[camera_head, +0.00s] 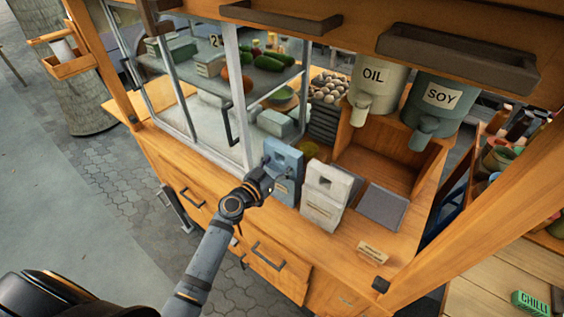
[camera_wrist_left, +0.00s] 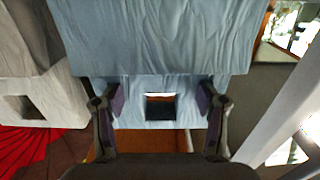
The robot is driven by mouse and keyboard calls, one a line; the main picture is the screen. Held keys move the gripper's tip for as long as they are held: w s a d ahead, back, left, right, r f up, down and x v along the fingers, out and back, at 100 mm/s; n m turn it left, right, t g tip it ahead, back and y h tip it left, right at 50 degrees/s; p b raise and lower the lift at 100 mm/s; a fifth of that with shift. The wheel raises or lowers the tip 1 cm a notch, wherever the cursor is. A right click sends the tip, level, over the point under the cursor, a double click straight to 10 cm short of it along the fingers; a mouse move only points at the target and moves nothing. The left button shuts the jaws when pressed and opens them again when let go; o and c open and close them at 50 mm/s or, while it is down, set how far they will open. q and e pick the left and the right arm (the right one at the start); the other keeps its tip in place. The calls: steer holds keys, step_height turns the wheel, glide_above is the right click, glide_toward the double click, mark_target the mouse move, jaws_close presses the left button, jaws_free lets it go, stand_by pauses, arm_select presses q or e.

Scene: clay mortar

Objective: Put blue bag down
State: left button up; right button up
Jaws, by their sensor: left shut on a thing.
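The blue bag (camera_head: 284,160) is upright at the front edge of the wooden counter, beside the white bag (camera_head: 325,190). My left gripper (camera_head: 264,176) reaches it from the front and is shut on it. In the left wrist view the blue bag (camera_wrist_left: 155,40) fills the middle, and the fingers of my left gripper (camera_wrist_left: 159,103) are on both sides of its narrower part with a square hole. The bag's underside is hidden, so I cannot tell whether it touches the counter. My right gripper is not in view.
A glass case (camera_head: 190,100) with vegetables stands left of the bags. A grey flat pad (camera_head: 382,207) lies right of the white bag. OIL (camera_head: 376,88) and SOY (camera_head: 437,104) dispensers hang above an open wooden niche. A small sign (camera_head: 373,253) stands at the counter's front.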

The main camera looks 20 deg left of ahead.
arm_select(q)
steer(key=shift+r, duration=0.1)
steer(key=shift+f+b, duration=0.25)
steer(key=shift+b, duration=0.05)
steer(key=o, duration=1.1)
steer(key=shift+o, duration=0.2)
steer(key=shift+s+r+p, duration=0.15)
steer(key=shift+r+p, duration=0.05)
steer(key=shift+p, duration=0.15)
steer(key=b+v, duration=0.4)
steer(key=v, duration=0.7)
steer(key=shift+s+a, duration=0.15)
steer(key=shift+s, duration=0.25)
steer(key=shift+r, duration=0.1)
